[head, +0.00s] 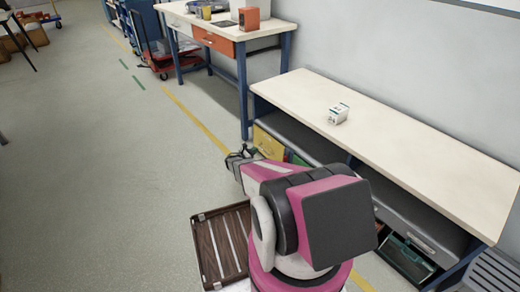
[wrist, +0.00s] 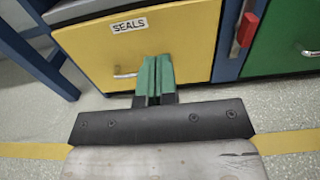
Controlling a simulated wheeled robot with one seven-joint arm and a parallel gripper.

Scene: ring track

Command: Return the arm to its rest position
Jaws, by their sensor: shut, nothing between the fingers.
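My gripper (head: 241,157) is at the end of my pink and white arm, low in front of the long workbench in the head view. In the wrist view my gripper (wrist: 154,72) shows two green fingers close together, shut with nothing between them. The fingertips point at a yellow drawer (wrist: 185,38) labelled SEALS, with a silver handle. They overlap the drawer front in the picture; I cannot tell whether they touch it. My arm hides part of the bench's lower front.
A brown slatted tray (head: 208,250) lies beside my arm. A green drawer (wrist: 285,35) is right of the yellow one. Another table (head: 262,40) stands at the back.

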